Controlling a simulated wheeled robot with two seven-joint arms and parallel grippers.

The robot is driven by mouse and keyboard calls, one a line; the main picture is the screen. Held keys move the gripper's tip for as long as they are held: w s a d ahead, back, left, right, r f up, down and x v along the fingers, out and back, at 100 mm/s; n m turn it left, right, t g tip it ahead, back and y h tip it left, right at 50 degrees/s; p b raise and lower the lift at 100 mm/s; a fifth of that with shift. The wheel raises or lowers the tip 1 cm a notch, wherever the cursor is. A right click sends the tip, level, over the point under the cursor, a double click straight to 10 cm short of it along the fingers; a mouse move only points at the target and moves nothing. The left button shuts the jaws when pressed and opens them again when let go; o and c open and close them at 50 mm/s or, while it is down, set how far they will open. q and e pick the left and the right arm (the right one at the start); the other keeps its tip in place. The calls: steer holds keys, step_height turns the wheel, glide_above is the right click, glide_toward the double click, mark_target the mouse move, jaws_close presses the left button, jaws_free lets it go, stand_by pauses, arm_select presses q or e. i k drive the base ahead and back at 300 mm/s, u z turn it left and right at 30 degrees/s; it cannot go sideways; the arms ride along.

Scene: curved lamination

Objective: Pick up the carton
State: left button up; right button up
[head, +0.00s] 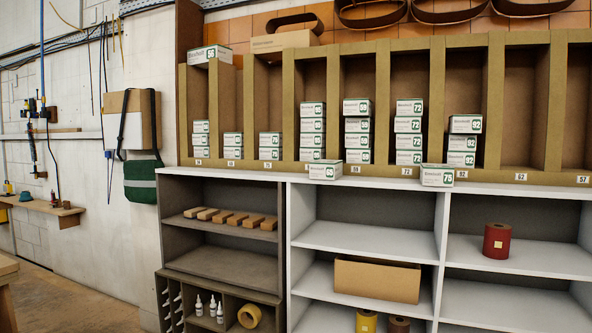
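An open-topped brown cardboard carton (377,281) sits on a middle white shelf, right of centre in the head view. Small white cartons with green labels are stacked in the pigeonholes above, such as the stack marked 72 (408,125). Two more lie on the ledge in front, one marked 63 (325,171) and one marked 75 (438,176). Another white carton (210,54) lies on top of the rack at the left. Neither of my grippers is in view, and no carton is seen held.
White shelves (367,238) and a grey-brown shelf unit (220,260) stand below the rack. A red roll (497,241), wooden blocks (230,218), small bottles (209,306) and a yellow roll (249,316) occupy them. Open floor (80,295) shows at the lower left.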

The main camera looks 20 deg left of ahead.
mark_target(331, 169)
steer(key=u, duration=1)
steer(key=i, duration=1.25)
steer(key=z, duration=1.4)
steer(key=i, duration=0.5)
steer(key=u, duration=2.8)
